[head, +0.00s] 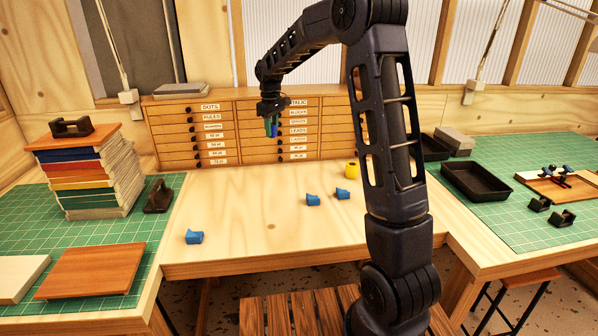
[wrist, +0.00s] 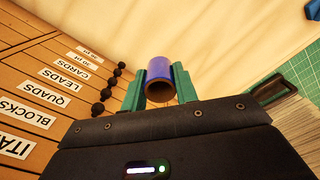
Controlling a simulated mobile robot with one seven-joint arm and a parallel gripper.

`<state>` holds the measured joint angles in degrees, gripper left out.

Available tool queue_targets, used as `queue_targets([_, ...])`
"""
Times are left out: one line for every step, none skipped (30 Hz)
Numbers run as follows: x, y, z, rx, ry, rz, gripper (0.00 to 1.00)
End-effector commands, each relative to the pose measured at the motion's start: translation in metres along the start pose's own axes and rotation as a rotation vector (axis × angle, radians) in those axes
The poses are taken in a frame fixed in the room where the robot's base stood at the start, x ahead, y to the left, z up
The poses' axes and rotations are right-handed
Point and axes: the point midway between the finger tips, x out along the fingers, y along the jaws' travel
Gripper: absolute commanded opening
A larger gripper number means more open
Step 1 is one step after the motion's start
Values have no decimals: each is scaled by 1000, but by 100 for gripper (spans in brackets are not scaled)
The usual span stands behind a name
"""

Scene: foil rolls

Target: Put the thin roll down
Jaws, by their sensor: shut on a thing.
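My gripper (head: 271,127) is at the back of the wooden table, in front of the drawer cabinet. Its green fingers are shut on a blue roll (head: 275,132). In the wrist view the blue roll (wrist: 160,70) sits between both fingertips, its hollow brown-lined end facing the camera. The roll is held up above the table, apart from it. A yellow roll (head: 352,170) stands on the table to the right. Blue wedge-shaped blocks lie on the table: one at the front left (head: 194,237) and two in the middle (head: 313,199) (head: 342,194).
The drawer cabinet (head: 230,165) lines the table's back. A tall book stack (head: 95,175) and a dark tool (head: 158,197) stand on the left green mat. A black tray (head: 476,182) is on the right mat. The table's left and centre are mostly clear.

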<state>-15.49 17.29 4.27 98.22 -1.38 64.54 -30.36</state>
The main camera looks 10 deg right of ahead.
Motion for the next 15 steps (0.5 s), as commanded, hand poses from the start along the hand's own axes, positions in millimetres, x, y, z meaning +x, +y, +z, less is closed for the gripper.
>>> queue_targets([-1, 14, 14, -21, 0, 0, 8])
queue_targets([-1, 20, 22, -41, 1, 0, 8])
queue_targets([-1, 30, 32, -68, 0, 0, 8])
queue_targets([-1, 35, 40, -88, 0, 0, 8])
queue_targets([-1, 42, 48, -107, 0, -1, 8])
queue_targets([-1, 49, 57, -132, 0, 0, 8])
queue_targets([-2, 54, 64, -151, 0, 0, 8])
queue_targets([-2, 59, 71, -168, 0, 0, 8])
queue_targets([-1, 65, 80, -191, 0, 0, 8])
queue_targets([-1, 69, 86, -205, 0, 0, 8])
queue_targets([-1, 73, 91, -219, 0, 0, 8])
queue_targets([-1, 77, 98, -236, 0, 0, 8])
queue_targets([-1, 80, 102, -248, 0, 0, 8])
queue_targets([-2, 82, 106, -257, 0, 1, 8])
queue_targets([-2, 84, 110, -270, 0, 1, 8])
